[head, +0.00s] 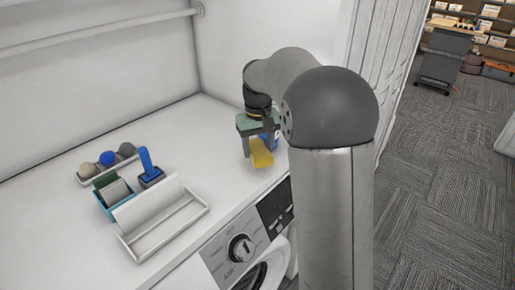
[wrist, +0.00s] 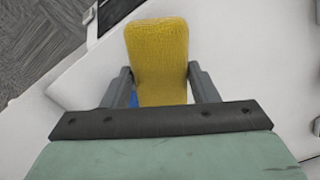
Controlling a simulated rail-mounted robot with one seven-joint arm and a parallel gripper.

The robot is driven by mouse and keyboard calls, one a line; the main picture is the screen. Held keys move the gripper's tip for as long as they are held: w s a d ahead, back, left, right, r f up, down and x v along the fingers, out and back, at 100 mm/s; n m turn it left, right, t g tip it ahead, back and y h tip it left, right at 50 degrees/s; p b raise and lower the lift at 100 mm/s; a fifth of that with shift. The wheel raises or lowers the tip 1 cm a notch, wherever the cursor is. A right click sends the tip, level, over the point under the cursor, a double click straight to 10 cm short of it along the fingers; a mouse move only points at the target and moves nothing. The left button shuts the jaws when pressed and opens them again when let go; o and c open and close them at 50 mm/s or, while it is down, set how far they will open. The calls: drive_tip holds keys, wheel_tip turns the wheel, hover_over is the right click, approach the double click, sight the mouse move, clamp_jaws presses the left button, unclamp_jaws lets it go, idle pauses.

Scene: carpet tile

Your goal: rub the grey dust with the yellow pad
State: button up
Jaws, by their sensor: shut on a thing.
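The yellow pad (head: 261,153) shows in the head view below my gripper (head: 258,140), over the right part of the white counter. In the wrist view the yellow pad (wrist: 158,60) stands between the two dark fingers of my gripper (wrist: 160,84), which is shut on it. Whether the pad touches the counter I cannot tell. I make out no grey dust in either view; my arm hides part of the counter's right end.
On the white counter (head: 160,250) stand a rack with several balls (head: 107,158), a teal container (head: 113,194), a blue-handled tool (head: 147,163) and a white tray (head: 165,222). A blue thing (head: 276,139) is partly hidden beside my gripper. A washing machine (head: 243,248) is below the front edge.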

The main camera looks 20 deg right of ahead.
drive_tip(key=shift+r+p, duration=1.5)
drive_tip(key=shift+r, duration=0.7)
